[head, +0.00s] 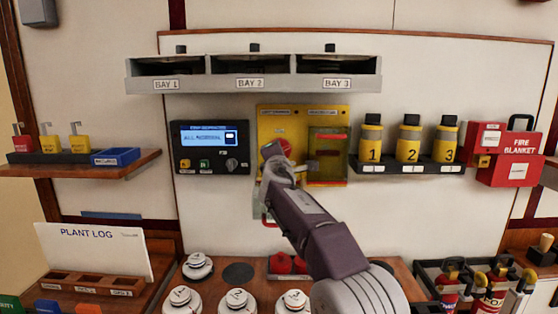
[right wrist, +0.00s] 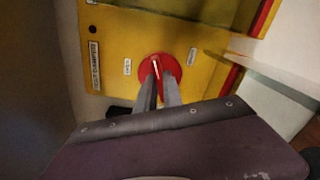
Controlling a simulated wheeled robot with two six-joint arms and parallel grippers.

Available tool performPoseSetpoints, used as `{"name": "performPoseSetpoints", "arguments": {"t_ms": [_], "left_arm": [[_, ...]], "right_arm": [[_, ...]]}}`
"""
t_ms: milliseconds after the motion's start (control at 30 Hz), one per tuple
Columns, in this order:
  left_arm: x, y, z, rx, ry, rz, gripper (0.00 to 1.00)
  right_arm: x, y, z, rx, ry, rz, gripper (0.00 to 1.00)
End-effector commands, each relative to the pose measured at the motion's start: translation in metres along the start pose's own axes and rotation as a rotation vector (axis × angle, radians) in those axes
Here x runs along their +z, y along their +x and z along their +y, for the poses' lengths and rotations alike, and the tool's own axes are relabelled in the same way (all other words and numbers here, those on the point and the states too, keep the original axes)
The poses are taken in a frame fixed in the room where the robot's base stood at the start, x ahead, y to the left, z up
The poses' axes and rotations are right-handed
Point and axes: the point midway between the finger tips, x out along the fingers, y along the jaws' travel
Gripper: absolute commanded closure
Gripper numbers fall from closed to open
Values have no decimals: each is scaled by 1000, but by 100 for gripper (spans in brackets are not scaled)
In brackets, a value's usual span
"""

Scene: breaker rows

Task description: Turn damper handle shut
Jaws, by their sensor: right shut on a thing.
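The damper handle is a round red knob on a yellow panel (head: 283,119), partly hidden in the head view by my right gripper (head: 274,152). In the right wrist view the red damper handle (right wrist: 161,66) has a pale pointer line near its middle. The two grey fingers of my right gripper (right wrist: 160,82) are shut on it. Small white labels sit on either side of the knob, too blurred to read surely. A longer label, apparently reading duct damper (right wrist: 94,66), stands at the left. My left gripper is not in view.
A red-edged cover (head: 328,155) stands right of the handle on the panel. A control box with an "ALL NORMAL" display (head: 209,136) is at the left. Bay shelves (head: 252,84) overhang above. Numbered yellow canisters (head: 409,142) stand at the right.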

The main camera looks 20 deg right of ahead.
Motion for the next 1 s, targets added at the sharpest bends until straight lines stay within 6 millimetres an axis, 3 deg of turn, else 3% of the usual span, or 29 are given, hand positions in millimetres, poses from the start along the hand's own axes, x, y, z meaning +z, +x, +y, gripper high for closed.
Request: {"name": "performPoseSetpoints", "arguments": {"t_ms": [500,1000], "left_arm": [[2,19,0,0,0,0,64],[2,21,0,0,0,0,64]], "right_arm": [[-1,0,-2,-2,346,-1,100],[0,0,-2,-4,427,-1,100]]}}
